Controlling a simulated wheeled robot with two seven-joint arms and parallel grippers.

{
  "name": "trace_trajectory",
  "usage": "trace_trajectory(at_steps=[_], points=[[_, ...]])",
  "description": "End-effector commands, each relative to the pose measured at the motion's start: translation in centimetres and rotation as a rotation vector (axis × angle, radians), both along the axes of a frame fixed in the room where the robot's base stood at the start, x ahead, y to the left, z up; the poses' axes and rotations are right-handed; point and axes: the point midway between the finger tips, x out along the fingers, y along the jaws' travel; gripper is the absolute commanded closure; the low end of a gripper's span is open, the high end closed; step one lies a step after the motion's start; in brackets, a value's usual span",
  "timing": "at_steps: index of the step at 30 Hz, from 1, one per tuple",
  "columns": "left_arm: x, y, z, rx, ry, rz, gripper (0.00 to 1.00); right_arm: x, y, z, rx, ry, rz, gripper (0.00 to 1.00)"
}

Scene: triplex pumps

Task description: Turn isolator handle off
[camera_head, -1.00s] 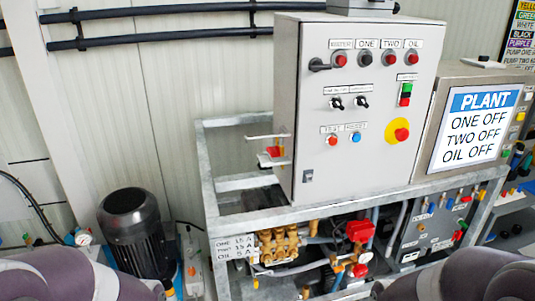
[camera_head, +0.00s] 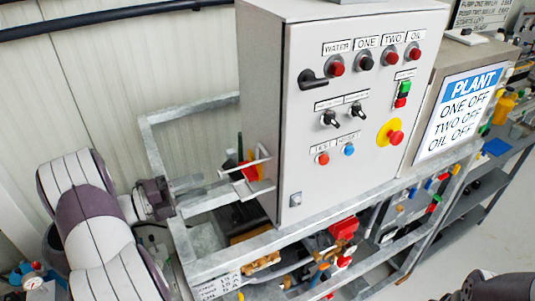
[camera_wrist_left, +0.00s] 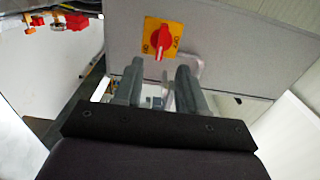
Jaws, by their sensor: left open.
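The isolator is a red rotary handle (camera_wrist_left: 161,42) on a yellow plate (camera_wrist_left: 149,27), fixed to the side of the grey control cabinet (camera_wrist_left: 225,40). In the head view the isolator (camera_head: 249,170) shows edge-on on the cabinet's left side, beside a metal bracket. In the left wrist view the handle's white mark points down toward my gripper. My left gripper (camera_wrist_left: 157,76) is open and empty. Its two fingers point at the handle and stop short of it, apart from it. In the head view the fingers are hard to pick out against the frame.
A metal loop (camera_wrist_left: 189,62) stands close by my gripper's right finger. A galvanised frame (camera_head: 200,268) surrounds the cabinet (camera_head: 262,110). The cabinet front carries switches and a red emergency button (camera_head: 395,138). A PLANT sign (camera_head: 462,112) stands to the right. Part of my right arm shows at lower right.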

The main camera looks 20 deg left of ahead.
Motion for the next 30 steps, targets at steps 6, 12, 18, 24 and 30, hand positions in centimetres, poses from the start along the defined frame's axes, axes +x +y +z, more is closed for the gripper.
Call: trace_trajectory(at_steps=[6,12,18,24,30], points=[[3.8,-3.5,0.6,-0.002,0.003,-0.007,0.6,0.0,0.0,2.6,0.0,0.0,0.0,0.57],[7.4,-6.5,0.5,-0.002,0.004,-0.005,0.6,0.0,0.0,4.4,0.0,0.0,0.0,0.57],[9.1,-7.8,0.1,0.0,0.003,-0.001,0.6,0.0,0.0,5.0,0.0,0.0,0.0,0.57],[9.3,-7.9,0.0,0.0,0.003,0.0,0.6,0.0,0.0,4.9,0.0,0.0,0.0,0.57],[9.2,-7.9,0.0,0.0,0.003,0.001,1.0,0.0,0.0,4.9,0.0,0.0,0.0,0.57]])
